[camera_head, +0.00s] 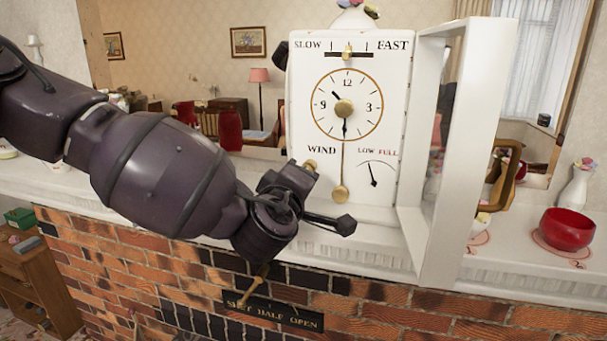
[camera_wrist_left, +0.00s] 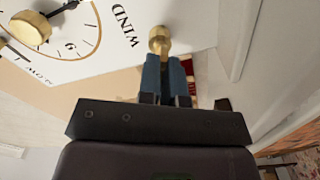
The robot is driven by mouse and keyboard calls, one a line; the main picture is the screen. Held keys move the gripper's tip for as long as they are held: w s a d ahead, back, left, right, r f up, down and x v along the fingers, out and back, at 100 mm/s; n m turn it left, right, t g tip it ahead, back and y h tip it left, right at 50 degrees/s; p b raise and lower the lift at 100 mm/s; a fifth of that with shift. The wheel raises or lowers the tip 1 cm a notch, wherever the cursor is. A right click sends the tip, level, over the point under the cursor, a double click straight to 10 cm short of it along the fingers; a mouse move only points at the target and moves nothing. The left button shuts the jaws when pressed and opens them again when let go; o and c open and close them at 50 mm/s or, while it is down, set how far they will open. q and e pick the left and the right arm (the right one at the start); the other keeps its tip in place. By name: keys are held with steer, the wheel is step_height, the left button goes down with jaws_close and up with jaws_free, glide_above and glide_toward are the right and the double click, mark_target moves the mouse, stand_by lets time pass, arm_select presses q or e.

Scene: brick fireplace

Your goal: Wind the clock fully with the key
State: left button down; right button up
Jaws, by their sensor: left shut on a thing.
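The white clock (camera_head: 345,120) stands on the mantel with its framed door (camera_head: 455,150) swung open to the right. Its dial (camera_head: 346,104), the word WIND and a LOW–FULL gauge (camera_head: 376,174) face me; the gauge needle points up, slightly left. My left gripper (camera_head: 304,176) is at the clock's lower left, just below WIND. In the left wrist view its blue-grey fingers (camera_wrist_left: 166,78) are shut on the brass key (camera_wrist_left: 159,42), whose round end is against or very close to the clock face. The winding hole is hidden. My right gripper is not in view.
A red bowl (camera_head: 567,229) and a white vase (camera_head: 575,187) stand at the right on the mantel (camera_head: 360,235).

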arm_select(q)
steer(key=m, duration=0.3)
steer(key=shift+w+d+r, duration=0.1)
steer(key=shift+r, duration=0.1)
steer(key=shift+f+m, duration=0.1)
steer(key=shift+m, duration=0.5)
steer(key=shift+m, duration=2.3)
